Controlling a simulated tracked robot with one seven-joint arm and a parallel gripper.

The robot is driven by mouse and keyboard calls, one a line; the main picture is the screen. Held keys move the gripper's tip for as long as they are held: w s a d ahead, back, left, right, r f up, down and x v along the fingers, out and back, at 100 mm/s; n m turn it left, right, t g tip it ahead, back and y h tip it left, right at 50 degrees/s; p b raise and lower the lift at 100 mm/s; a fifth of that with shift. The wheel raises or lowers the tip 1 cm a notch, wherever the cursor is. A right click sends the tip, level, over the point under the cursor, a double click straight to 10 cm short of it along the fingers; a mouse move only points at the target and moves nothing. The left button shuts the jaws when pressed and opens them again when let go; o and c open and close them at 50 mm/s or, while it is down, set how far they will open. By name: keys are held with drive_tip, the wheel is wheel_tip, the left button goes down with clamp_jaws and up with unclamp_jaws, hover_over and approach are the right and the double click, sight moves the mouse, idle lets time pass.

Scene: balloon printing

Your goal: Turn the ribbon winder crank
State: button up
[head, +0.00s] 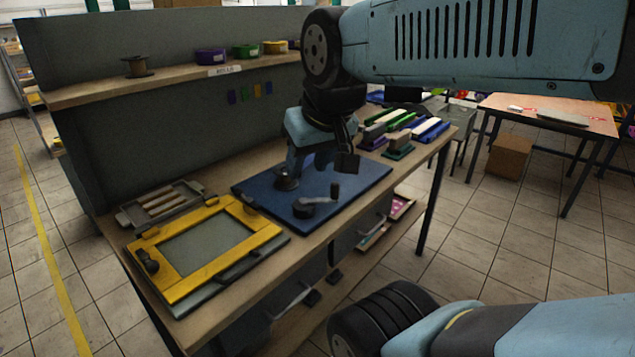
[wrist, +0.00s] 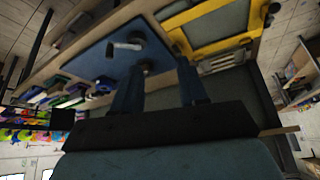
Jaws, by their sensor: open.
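A ribbon winder crank (head: 318,203), dark with a short upright handle, sits on the blue board (head: 352,180) near its front edge. In the wrist view the crank (wrist: 126,45) shows grey, beyond the fingertips. A small dark round part (head: 287,181) stands behind it on the board, close under my gripper. My gripper (head: 308,165) is above the board, behind the crank, pointing down. In the wrist view its two fingers (wrist: 158,88) are apart, with nothing seen held between them. Whether a finger touches the round part cannot be told.
A yellow screen frame (head: 170,288) lies left of the board. A grey rack (head: 128,216) lies behind it. Coloured squeegee-like blocks (head: 398,127) stand to the right. A shelf (head: 105,92) with spools runs along the back panel. The board's right part is clear.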

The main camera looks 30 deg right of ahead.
drive_tip(key=shift+o, duration=0.7)
drive_tip(key=shift+w+d, duration=0.1)
drive_tip(key=m+g+y, duration=0.4)
drive_tip(key=m+g, duration=0.3)
drive_tip(key=m, duration=0.7)
hover_over(336, 182)
drive_tip(key=w+d, duration=0.2)
drive_tip(key=d, duration=0.3)
wheel_tip(336, 182, down, 7)
drive_tip(key=x, duration=1.4)
drive_tip(key=shift+s+a+r, duration=0.15)
drive_tip(key=shift+s+a, duration=0.1)
drive_tip(key=shift+a, duration=0.05)
drive_tip(key=shift+c, duration=0.3)
clamp_jaws()
